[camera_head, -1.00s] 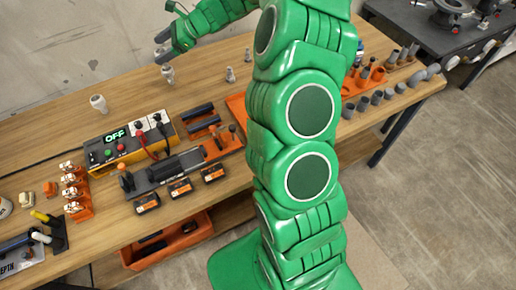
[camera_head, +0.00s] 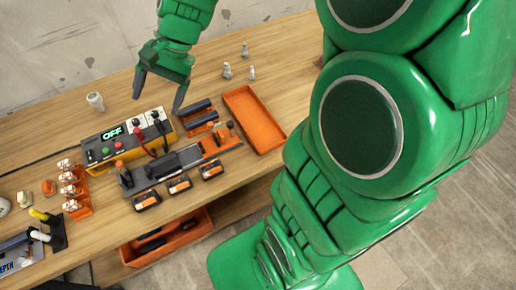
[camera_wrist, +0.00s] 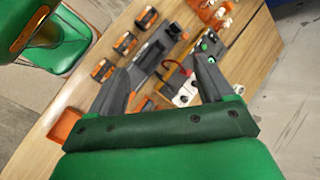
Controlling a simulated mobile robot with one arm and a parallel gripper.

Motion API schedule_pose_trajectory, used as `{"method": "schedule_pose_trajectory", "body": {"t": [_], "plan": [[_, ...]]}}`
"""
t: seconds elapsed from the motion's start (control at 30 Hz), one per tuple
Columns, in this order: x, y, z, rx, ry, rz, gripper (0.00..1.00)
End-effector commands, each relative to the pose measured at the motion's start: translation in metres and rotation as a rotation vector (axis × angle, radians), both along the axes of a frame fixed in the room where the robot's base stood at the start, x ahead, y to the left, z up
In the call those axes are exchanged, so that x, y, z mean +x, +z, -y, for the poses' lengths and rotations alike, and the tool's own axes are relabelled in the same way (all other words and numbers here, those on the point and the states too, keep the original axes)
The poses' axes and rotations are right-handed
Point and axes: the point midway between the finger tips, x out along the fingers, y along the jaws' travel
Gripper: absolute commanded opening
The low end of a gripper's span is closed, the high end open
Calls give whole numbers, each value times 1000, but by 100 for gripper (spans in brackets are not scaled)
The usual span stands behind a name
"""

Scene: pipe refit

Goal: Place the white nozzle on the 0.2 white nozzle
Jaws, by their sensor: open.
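Pale nozzles stand upright on the wooden table. One whitish nozzle (camera_head: 95,101) is at the left behind the power supply. At the back right are a whitish nozzle (camera_head: 227,70) and two slim greyish ones, a far nozzle (camera_head: 245,50) and a right nozzle (camera_head: 251,72). I cannot read a 0.2 mark, nor tell whether the whitish one at the back right is two stacked parts. My gripper (camera_head: 159,95) is open and empty over the power supply, left of that group. The wrist view also shows my gripper (camera_wrist: 157,74) with its fingers spread and nothing between them.
The power supply (camera_head: 128,137) reading OFF, with leads, lies below my gripper. An empty orange tray (camera_head: 254,119) is to the right, beside black and orange holders (camera_head: 199,113). Orange clamps (camera_head: 72,190) stand at the left.

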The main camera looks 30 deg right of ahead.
Motion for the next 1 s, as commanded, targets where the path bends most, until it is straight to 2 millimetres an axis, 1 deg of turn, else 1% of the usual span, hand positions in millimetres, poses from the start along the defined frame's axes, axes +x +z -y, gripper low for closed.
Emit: {"method": "schedule_pose_trajectory", "body": {"t": [0.03,0.27,0.47,0.6,0.8,0.9,1.0], "plan": [[-16,0,3,-31,40,15,81],[-79,-1,27,-166,222,71,81],[-131,-4,56,-282,370,99,81],[-166,-7,78,-361,465,109,81],[-205,-10,108,-457,563,110,81],[-215,-11,117,-481,592,109,81],[-221,-11,121,-493,607,109,81]]}}
